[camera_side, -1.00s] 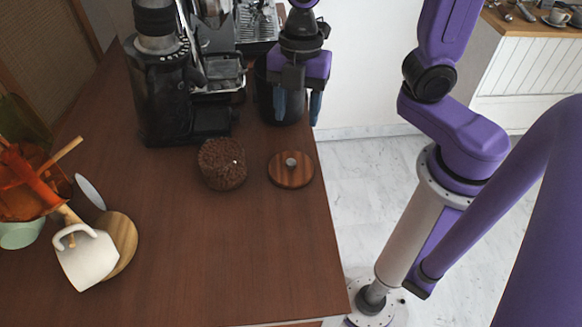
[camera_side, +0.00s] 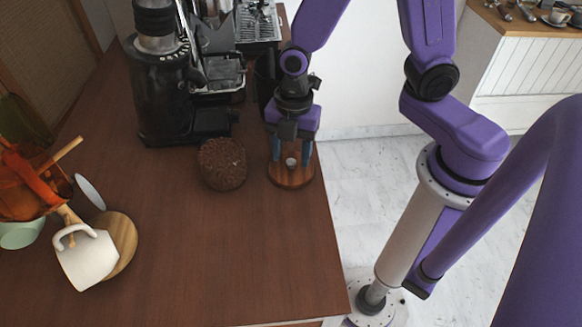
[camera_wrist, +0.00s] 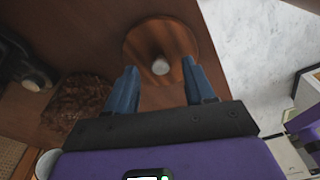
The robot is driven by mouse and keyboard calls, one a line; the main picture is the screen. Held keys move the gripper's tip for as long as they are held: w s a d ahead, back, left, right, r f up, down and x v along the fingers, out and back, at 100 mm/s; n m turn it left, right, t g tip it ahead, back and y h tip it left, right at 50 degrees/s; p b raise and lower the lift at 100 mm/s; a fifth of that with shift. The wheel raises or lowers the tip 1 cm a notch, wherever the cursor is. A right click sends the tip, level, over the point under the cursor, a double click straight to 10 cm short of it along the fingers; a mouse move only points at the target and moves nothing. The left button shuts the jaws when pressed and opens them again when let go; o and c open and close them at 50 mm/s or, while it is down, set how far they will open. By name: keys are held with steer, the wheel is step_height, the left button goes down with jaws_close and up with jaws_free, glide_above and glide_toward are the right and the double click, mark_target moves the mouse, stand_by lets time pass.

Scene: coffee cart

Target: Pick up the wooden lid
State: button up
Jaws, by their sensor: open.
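The wooden lid (camera_side: 291,176) is a round, dark brown striped disc with a pale knob on top. It lies flat on the table near its right edge. In the wrist view the lid (camera_wrist: 172,38) is at the top centre, with its knob (camera_wrist: 161,66) between and just beyond the finger tips. My gripper (camera_side: 291,157) is above the lid, pointing down, with its blue fingers on either side of the knob. In the wrist view my gripper (camera_wrist: 160,72) is open, and the fingers appear apart from the knob. I cannot tell the exact height above the lid.
A dark brown textured canister (camera_side: 222,164) stands just left of the lid. A black grinder (camera_side: 170,90) and a coffee machine (camera_side: 222,72) are behind. A tilted white mug (camera_side: 88,260) is at the left. The front of the table is clear.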

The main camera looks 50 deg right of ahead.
steer(key=shift+a+f, duration=0.1)
steer(key=shift+f, duration=0.65)
jaws_close()
steer(key=shift+r, duration=0.1)
